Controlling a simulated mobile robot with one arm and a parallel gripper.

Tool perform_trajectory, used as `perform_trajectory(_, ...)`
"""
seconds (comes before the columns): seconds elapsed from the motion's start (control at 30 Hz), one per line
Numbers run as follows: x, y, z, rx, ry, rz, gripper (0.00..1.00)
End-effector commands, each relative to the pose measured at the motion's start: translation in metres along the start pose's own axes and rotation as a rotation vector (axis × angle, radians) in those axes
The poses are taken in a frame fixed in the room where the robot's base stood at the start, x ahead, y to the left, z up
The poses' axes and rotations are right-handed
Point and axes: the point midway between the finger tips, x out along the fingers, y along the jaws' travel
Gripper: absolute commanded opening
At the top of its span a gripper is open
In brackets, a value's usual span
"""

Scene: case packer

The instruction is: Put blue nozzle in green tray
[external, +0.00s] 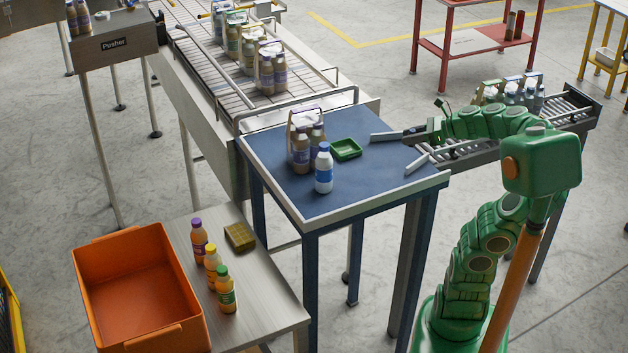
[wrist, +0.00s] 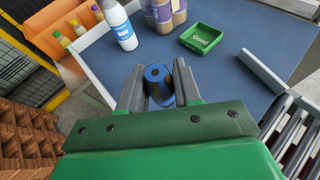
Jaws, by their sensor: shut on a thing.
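The blue nozzle (wrist: 158,88) is a short blue cylinder with a dark hole in its end. My gripper (wrist: 159,78) is shut on it, one grey finger on each side, in the wrist view. In the external view my gripper (external: 436,127) is over the right edge of the blue table, and I cannot make out the nozzle there. The green tray (external: 346,149) is small, square and shallow and stands on the table, left of my gripper. In the wrist view the tray (wrist: 203,39), marked "Good", is ahead and to the right, apart from the nozzle, and looks empty.
A white bottle with a blue label (external: 324,168) and a pack of brown bottles (external: 304,145) stand left of the tray. Metal guide rails (external: 384,136) lie at the table's right side. An orange bin (external: 136,290) and several juice bottles are at lower left.

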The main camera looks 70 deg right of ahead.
Motion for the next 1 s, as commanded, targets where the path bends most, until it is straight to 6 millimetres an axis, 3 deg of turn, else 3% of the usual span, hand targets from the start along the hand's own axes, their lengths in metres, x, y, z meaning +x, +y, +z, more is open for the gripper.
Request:
perform_trajectory(0.27, 0.013, -0.002, 0.013, -0.039, -0.009, 0.090, 0.01)
perform_trajectory(1.0, 0.085, -0.006, 0.047, -0.187, -0.005, 0.446, 0.01)
